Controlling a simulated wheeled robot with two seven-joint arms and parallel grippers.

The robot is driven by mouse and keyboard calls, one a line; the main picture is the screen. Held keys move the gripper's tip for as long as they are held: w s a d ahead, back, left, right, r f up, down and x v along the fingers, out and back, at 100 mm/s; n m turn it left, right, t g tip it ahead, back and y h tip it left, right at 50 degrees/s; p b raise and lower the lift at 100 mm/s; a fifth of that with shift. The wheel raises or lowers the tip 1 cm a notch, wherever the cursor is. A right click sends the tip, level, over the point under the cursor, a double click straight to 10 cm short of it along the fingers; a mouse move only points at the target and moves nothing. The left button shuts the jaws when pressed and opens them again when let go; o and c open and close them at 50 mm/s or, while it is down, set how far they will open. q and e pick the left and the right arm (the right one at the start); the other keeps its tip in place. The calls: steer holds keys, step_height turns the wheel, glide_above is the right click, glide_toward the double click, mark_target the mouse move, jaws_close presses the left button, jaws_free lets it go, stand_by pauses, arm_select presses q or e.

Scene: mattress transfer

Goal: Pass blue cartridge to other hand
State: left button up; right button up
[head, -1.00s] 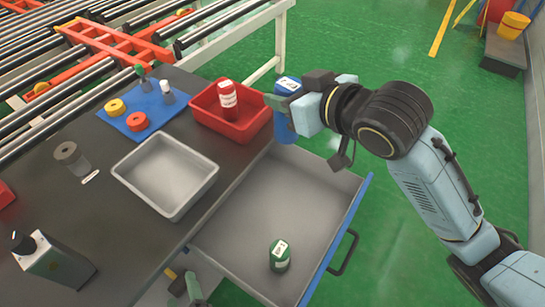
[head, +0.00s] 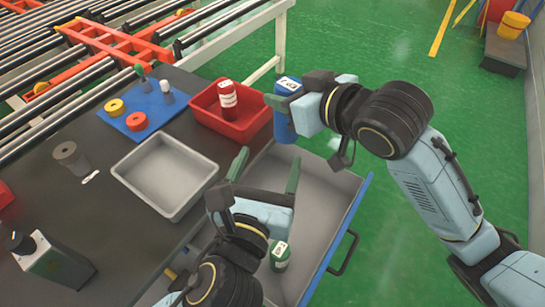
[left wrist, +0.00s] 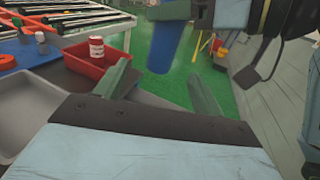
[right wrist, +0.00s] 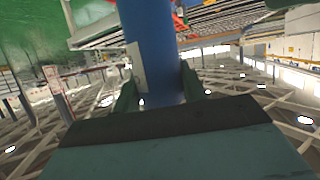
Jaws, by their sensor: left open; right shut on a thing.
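The blue cartridge (head: 285,122) is upright in my right gripper (head: 282,103), held in the air beyond the drawer's far corner. It fills the middle of the right wrist view (right wrist: 150,45), between the fingers. In the left wrist view the blue cartridge (left wrist: 165,48) hangs ahead, its top out of frame. My left gripper (head: 266,172) is open and empty above the drawer, below and left of the cartridge in the head view. Its fingers (left wrist: 160,88) are spread, with a gap between them and the cartridge.
A red bin (head: 250,128) holds a red cartridge (head: 227,95). A grey tray (head: 205,188) sits on the dark table. The open drawer (head: 325,215) holds a green cartridge (head: 280,262). A blue mat (head: 128,121) carries small parts. Green floor lies right of the drawer.

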arm_select(q)
steer(key=shift+m+h, duration=0.3)
steer(key=shift+m, duration=0.2)
steer(key=x, duration=0.4)
steer(key=r+x, duration=0.1)
steer(key=x, duration=0.3)
steer(key=d+r+x, duration=0.1)
steer(key=x, duration=0.3)
steer(key=shift+s, duration=0.1)
steer(key=shift+c, duration=0.3)
steer(key=c, duration=1)
steer(key=shift+s+d, duration=0.1)
steer(key=shift+c, duration=0.7)
arm_select(e)
steer(key=o, duration=1.2)
